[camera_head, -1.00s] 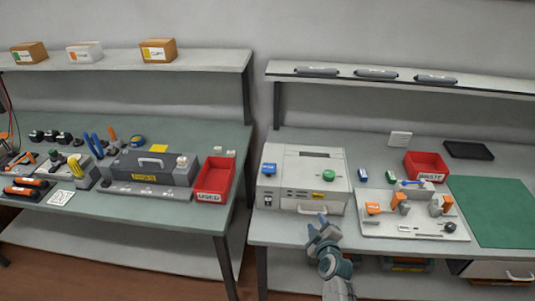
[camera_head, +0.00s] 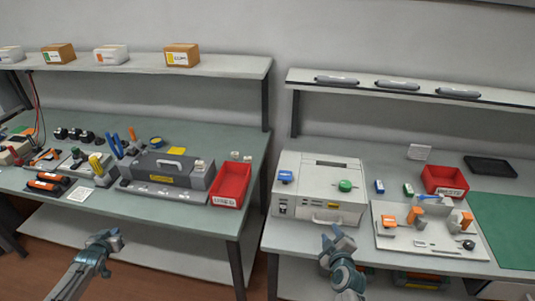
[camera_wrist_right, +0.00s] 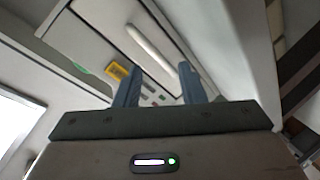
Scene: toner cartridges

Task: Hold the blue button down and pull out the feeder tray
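A light grey box-shaped machine (camera_head: 318,190) stands at the left end of the right-hand workbench. My left gripper (camera_head: 106,240) is low in front of the left-hand bench, small and blurred.
A board with orange-handled parts (camera_head: 425,243) lies right of the machine, with a red bin (camera_head: 444,181) behind it. A red bin (camera_head: 231,185) and a dark grey case (camera_head: 172,172) stand on the left bench. A gap separates the benches.

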